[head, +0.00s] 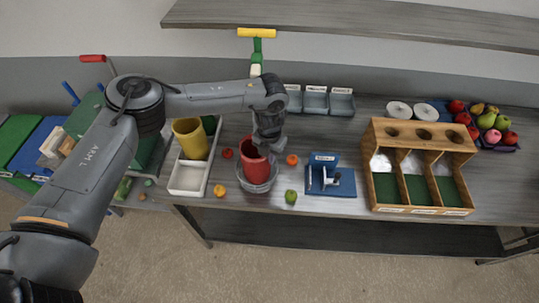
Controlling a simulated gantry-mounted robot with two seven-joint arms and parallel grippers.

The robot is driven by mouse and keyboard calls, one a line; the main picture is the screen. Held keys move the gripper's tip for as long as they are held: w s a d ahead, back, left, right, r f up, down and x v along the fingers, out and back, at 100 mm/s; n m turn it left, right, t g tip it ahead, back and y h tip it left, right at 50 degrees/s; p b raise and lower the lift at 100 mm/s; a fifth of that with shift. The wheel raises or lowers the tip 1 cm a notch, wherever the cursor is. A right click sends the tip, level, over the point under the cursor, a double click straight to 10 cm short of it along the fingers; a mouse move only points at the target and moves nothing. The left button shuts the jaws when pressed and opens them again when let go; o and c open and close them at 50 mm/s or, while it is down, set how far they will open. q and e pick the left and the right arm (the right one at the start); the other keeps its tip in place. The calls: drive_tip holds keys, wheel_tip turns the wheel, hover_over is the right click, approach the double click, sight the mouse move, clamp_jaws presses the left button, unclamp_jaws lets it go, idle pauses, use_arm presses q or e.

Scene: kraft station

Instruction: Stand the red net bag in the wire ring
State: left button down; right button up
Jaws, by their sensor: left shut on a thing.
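The red net bag (257,170) is a red, open-topped, cup-like shape near the front of the bench, left of centre. My left gripper (267,148) reaches down from above and is shut on the bag's upper right rim. The wire ring (258,188) is a round grey holder under the bag. The bag's lower part is within the ring's outline and looks slightly tilted. I cannot tell whether the bag rests on the ring's base. My right gripper is not in view.
A yellow bag (191,138) stands in a white tray (187,179) to the left. Small loose fruits lie around the ring. A blue device (325,175) sits to the right, then a wooden divided rack (418,165). A shelf (370,20) overhangs the back.

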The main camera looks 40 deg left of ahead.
use_arm(q)
drive_tip(key=shift+f, duration=0.15)
drive_tip(key=shift+f, duration=0.3)
drive_tip(key=c, duration=1.2)
unclamp_jaws()
drive_tip(key=shift+r, duration=0.1)
drive_tip(key=shift+c, duration=0.2)
